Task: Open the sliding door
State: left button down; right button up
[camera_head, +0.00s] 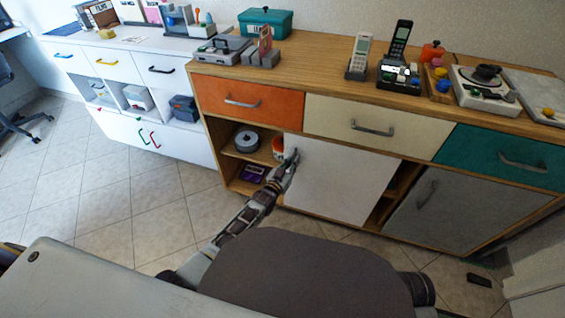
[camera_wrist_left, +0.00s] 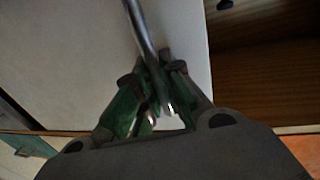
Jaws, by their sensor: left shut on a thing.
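The white sliding door (camera_head: 340,180) stands in the lower middle of the wooden cabinet. Open space shows on both sides of it: a wide shelf bay on its left and a narrow gap on its right. My left gripper (camera_head: 291,157) is at the door's left edge, near its top. In the left wrist view, my left gripper (camera_wrist_left: 158,100) is shut on a metal bar handle (camera_wrist_left: 140,28) on the pale door panel (camera_wrist_left: 70,60). The handle is mostly hidden by the arm in the head view. My right gripper is not in view.
The left bay holds a grey round pot (camera_head: 246,140), an orange-red item (camera_head: 279,148) and a purple box (camera_head: 252,173). An orange drawer (camera_head: 245,101) and a cream drawer (camera_head: 375,127) are shut above. A grey door (camera_head: 455,205) stands at right. Tiled floor is clear at left.

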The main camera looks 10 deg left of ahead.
pick_arm(q)
jog(key=shift+s+d, duration=0.1)
jog(key=shift+d, duration=1.3)
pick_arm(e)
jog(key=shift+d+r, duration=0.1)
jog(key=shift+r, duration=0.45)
pick_arm(q)
jog(key=c, duration=1.5)
grip_release()
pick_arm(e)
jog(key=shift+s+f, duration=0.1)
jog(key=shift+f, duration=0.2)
pick_arm(q)
jog(key=shift+s+a, duration=0.1)
jog(key=shift+s, duration=0.1)
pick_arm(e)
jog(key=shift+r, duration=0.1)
pick_arm(q)
jog(key=shift+v, duration=5.8)
jog(key=shift+s, duration=0.15)
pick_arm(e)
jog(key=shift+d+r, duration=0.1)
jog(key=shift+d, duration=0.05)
